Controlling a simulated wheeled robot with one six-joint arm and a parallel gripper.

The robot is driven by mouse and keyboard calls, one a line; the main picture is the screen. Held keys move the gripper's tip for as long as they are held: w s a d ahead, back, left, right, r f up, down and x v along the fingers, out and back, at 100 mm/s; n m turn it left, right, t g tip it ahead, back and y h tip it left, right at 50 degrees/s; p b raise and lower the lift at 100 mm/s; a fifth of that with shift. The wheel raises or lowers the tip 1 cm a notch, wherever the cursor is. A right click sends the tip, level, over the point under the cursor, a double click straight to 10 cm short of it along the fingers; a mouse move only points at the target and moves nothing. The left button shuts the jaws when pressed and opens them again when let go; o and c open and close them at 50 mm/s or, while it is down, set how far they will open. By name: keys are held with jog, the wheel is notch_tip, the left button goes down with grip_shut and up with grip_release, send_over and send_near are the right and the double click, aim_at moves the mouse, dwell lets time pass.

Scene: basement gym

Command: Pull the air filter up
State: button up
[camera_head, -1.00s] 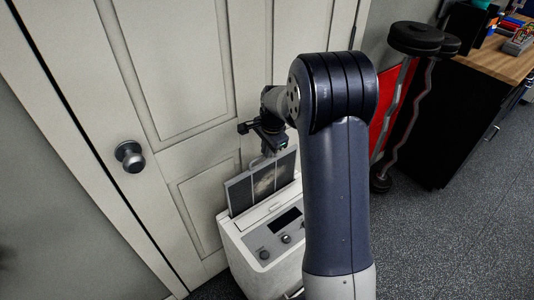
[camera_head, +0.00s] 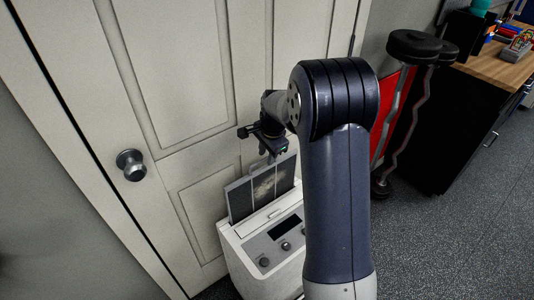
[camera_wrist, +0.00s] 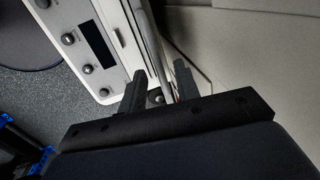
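A gap shows beside the fingers. The filter's lower part is hidden in the purifier.
A white panelled door with a round knob (camera_head: 131,165) is close behind the purifier. Weight bars (camera_head: 408,110) and a dark cabinet with a wooden top (camera_head: 490,62) stand to the right. Speckled floor is clear at the lower right. My arm hides the purifier's right side.

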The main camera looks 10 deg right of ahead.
notch_tip(320, 180, up, 11)
jog(key=s, duration=0.2)
jog(key=shift+d+f, duration=0.2)
jog(key=shift+d, duration=0.2)
notch_tip(320, 180, down, 12)
jog(key=w+b, duration=0.1)
jog(key=w, duration=0.1)
jog(key=shift+a+f, duration=0.15)
jog(key=shift+a, duration=0.25)
dwell(0.4)
